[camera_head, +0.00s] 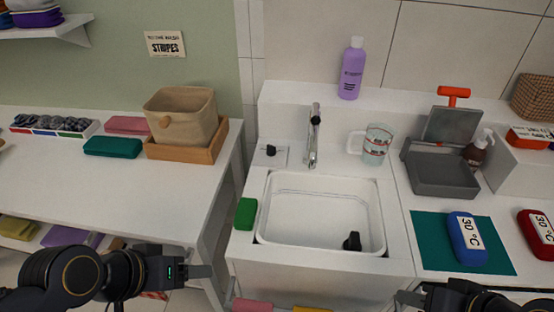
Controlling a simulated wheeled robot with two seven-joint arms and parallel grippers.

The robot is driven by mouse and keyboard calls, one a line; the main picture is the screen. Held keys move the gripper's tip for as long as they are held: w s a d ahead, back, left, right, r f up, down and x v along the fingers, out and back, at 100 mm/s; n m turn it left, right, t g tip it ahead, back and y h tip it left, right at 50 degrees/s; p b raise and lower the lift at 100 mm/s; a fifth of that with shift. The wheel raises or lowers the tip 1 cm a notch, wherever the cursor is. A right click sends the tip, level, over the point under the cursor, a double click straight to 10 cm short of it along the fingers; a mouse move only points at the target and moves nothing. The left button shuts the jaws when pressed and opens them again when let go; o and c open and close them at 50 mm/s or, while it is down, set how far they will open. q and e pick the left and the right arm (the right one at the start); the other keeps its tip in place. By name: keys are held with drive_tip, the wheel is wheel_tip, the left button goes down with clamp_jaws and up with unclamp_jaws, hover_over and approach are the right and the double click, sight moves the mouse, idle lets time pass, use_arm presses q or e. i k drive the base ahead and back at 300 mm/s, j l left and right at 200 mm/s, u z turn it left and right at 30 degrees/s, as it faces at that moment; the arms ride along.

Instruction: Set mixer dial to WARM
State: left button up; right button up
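The mixer dial (270,151) is a small black knob on a white plate, left of the chrome faucet (313,135) behind the sink basin. Its markings are too small to read, so its setting cannot be told. My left gripper (207,272) is at the lower left, in front of the counter and well away from the dial. My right gripper (402,298) is at the bottom edge, right of the basin and partly cut off. Neither gripper touches the dial. The gap between the fingers is not clear on either one.
The white basin (262,222) holds a small black object (352,241). A green block (245,214) lies left of it. A measuring cup (376,145) stands right of the faucet, a purple bottle (351,70) behind. A blue 30°C item (466,238) lies on a teal mat (435,255).

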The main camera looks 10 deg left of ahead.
sight(271, 150)
drive_tip(key=j+z, duration=0.2)
drive_tip(key=z, duration=0.15)
drive_tip(key=j+z, duration=0.2)
drive_tip(key=z, duration=0.15)
drive_tip(key=j+z, duration=0.2)
drive_tip(key=z, duration=0.15)
drive_tip(key=k, duration=0.05)
